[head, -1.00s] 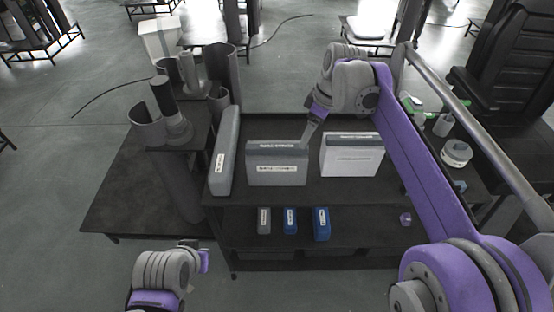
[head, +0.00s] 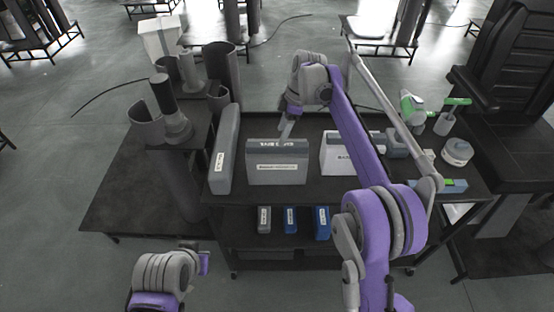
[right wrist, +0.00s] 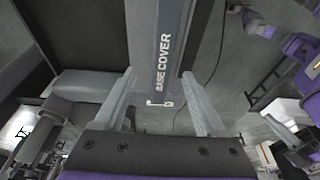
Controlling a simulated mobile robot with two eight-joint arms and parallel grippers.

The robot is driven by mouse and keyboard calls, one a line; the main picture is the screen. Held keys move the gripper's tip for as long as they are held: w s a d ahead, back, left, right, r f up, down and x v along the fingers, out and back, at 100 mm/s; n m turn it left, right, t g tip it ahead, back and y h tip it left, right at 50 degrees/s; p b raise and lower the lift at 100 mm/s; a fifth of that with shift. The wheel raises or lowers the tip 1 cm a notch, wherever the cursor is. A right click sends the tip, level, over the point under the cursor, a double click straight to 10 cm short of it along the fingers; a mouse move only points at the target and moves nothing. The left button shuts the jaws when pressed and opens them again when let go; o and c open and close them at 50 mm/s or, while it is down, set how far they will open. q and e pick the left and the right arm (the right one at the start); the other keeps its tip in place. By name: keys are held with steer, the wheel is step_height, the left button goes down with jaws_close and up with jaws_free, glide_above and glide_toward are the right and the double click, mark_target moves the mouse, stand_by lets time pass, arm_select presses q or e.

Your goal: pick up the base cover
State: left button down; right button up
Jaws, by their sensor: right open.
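The base cover (head: 277,176) is a grey box standing upright on the cart top, with a white label on its front. In the right wrist view its narrow face reads BASE COVER (right wrist: 165,50). My right gripper (head: 286,130) is open just over the box's upper edge in the head view. In the right wrist view its two fingers (right wrist: 160,105) lie on either side of the lettered face, with gaps. How deep they reach is unclear. My left gripper (head: 204,262) is low at the front, away from the cart; its jaws cannot be made out.
A long grey box (head: 226,150) stands to the left and a white box (head: 335,156) to the right, partly behind my right arm. Small grey and blue boxes (head: 321,222) sit on the lower shelf. Grey cylinders (head: 178,128) stand at left.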

mark_target(277, 159)
steer(key=x, duration=0.4)
steer(key=shift+s+a+f, duration=0.15)
steer(key=shift+s+f, duration=0.05)
steer(key=shift+f, duration=0.2)
jaws_close()
stand_by(1.0)
